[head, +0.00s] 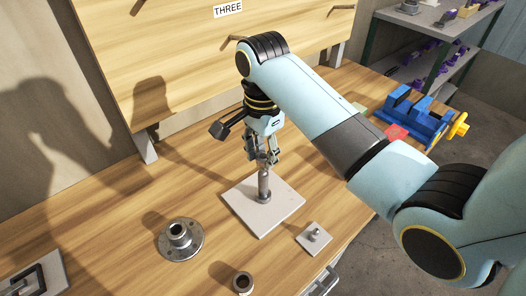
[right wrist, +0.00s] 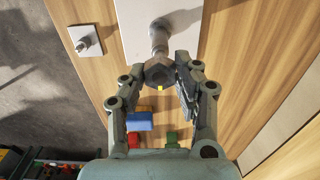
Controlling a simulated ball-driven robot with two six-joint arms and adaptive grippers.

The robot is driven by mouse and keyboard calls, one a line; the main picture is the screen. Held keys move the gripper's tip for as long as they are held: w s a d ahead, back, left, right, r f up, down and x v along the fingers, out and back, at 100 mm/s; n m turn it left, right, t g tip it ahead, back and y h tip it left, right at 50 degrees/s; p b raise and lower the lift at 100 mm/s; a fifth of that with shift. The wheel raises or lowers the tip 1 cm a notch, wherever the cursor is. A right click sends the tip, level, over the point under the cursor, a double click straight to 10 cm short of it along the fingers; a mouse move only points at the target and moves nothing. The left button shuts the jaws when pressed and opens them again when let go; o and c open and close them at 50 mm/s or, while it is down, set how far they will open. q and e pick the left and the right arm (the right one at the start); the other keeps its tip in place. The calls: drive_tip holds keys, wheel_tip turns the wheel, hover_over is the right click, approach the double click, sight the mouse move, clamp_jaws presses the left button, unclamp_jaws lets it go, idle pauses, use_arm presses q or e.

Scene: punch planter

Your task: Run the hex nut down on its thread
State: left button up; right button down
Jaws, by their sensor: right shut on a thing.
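A grey upright stud (head: 264,184) stands on a pale square plate (head: 284,205) on the wooden table. My right gripper (head: 264,160) is over the stud's top, pointing down. In the right wrist view its fingers close on both sides of a grey hex nut (right wrist: 158,72), which has a small yellow mark on its near edge. The stud (right wrist: 158,38) runs from behind the nut toward its base on the plate (right wrist: 135,30). The nut is in line with the stud at its upper end; how far it sits on the thread is hidden. My left gripper is not in view.
A round flange (head: 181,239) and a small ring (head: 243,283) lie left of and in front of the plate. A small plate with a peg (head: 314,238) is at its right. A blue vise (head: 415,115) stands at the back right, and a wooden board (head: 200,60) rises behind.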

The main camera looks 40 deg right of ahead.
drive_tip(key=shift+f+b, duration=0.4)
drive_tip(key=shift+f, duration=0.8)
drive_tip(key=shift+r, duration=0.1)
drive_tip(key=shift+m+p, duration=0.5)
drive_tip(key=shift+p, duration=0.1)
drive_tip(key=m, duration=0.2)
drive_tip(key=shift+w+m, duration=0.1)
drive_tip(key=shift+m, duration=0.3)
drive_tip(key=m, duration=0.5)
drive_tip(key=shift+m, duration=0.3)
drive_tip(key=m, duration=0.3)
drive_tip(key=shift+m, duration=0.3)
drive_tip(key=m, duration=0.4)
